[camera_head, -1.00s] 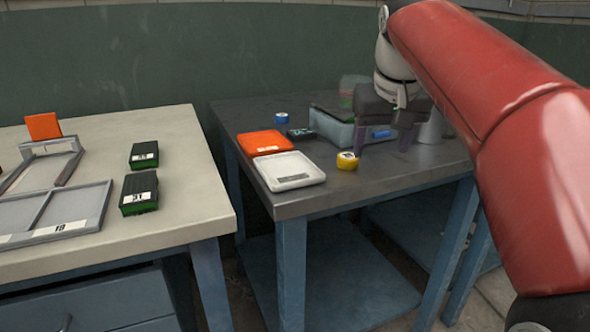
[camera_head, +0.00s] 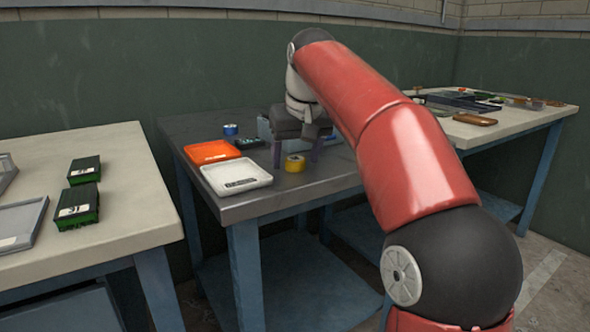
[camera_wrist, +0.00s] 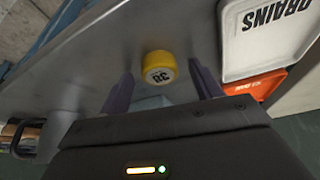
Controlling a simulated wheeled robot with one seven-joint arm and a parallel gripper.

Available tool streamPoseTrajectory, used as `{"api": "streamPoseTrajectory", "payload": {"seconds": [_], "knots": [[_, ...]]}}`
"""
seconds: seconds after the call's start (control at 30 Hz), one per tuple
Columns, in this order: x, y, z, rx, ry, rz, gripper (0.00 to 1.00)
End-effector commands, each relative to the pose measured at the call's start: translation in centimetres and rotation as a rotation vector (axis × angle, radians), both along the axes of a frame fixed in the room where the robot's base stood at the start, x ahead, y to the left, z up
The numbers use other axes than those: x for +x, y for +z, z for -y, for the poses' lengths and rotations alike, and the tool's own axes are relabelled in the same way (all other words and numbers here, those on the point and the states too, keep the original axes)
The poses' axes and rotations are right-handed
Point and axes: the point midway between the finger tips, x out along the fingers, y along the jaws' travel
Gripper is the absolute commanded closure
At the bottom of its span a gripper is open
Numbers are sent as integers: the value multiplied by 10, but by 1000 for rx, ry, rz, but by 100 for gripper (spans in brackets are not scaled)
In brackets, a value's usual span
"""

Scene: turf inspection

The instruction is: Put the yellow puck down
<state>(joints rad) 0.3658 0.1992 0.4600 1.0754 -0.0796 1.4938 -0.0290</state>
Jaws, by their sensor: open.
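The yellow puck (camera_head: 294,163) rests on the dark metal table (camera_head: 300,186), just right of the white tray. It also shows in the wrist view, marked "38" (camera_wrist: 159,67). My gripper (camera_head: 296,156) is open over the table at the puck. In the wrist view, its two purple fingers (camera_wrist: 161,82) stand one on each side of the puck, with a gap on both sides. The puck sits around the fingertips, not held.
The white tray (camera_head: 236,175), lettered "DRAINS" in the wrist view, and an orange tray (camera_head: 211,152) are left of the puck. A blue puck (camera_head: 230,129) stands behind them. A grey-blue bin (camera_head: 264,128) is behind my gripper. Another table (camera_head: 500,124) is at right.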

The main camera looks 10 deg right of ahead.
Motion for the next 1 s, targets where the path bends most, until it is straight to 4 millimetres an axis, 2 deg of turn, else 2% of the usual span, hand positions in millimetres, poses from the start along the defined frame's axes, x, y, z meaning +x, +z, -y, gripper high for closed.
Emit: {"api": "streamPoseTrajectory", "payload": {"seconds": [0.2,0.23,0.6,0.87,1.0], "knots": [[1,-2,0,-1,0,0,36],[1,-2,0,-1,0,0,38],[1,-2,0,-1,0,1,87],[1,0,0,-1,0,1,87],[1,7,0,-1,0,1,87]]}}
